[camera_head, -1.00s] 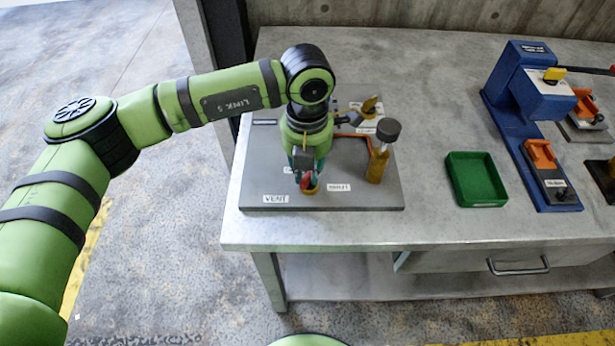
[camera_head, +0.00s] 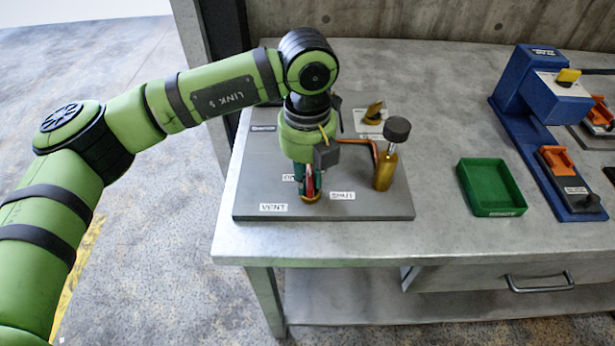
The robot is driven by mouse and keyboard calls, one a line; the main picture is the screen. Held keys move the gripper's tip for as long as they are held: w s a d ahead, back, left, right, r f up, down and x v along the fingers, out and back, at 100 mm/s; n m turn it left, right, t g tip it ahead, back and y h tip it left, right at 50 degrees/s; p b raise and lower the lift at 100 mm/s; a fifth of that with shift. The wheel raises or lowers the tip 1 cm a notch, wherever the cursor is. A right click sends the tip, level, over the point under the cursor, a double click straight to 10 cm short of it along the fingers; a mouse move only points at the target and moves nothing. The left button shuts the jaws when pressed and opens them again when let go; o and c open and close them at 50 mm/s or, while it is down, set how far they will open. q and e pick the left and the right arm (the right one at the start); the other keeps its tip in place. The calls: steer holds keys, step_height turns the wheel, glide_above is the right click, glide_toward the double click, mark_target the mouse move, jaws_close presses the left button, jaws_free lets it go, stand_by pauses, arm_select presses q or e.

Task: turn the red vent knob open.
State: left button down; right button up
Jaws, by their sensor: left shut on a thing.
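The red vent knob (camera_head: 310,186) sits on a brass base on the grey panel (camera_head: 378,209), near a "VENT" label (camera_head: 273,207) and a "SHUT" label (camera_head: 342,196). Only a strip of red shows between my fingers. My left gripper (camera_head: 309,192) points straight down from above and is shut on the knob. Another label left of the knob is partly hidden by the gripper. The knob's exact angle is hard to tell. My right gripper is not in view.
A brass cylinder with a dark cap (camera_head: 386,165) stands just right of the gripper. A green tray (camera_head: 490,188) and a blue press-like device (camera_head: 545,120) stand farther right. Bare table lies between panel and tray.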

arm_select(q)
steer(key=shift+r, duration=0.1)
stand_by(0.3)
steer(key=c, duration=1.1)
jaws_free()
step_height(320, 180, up, 12)
steer(key=shift+f, duration=0.1)
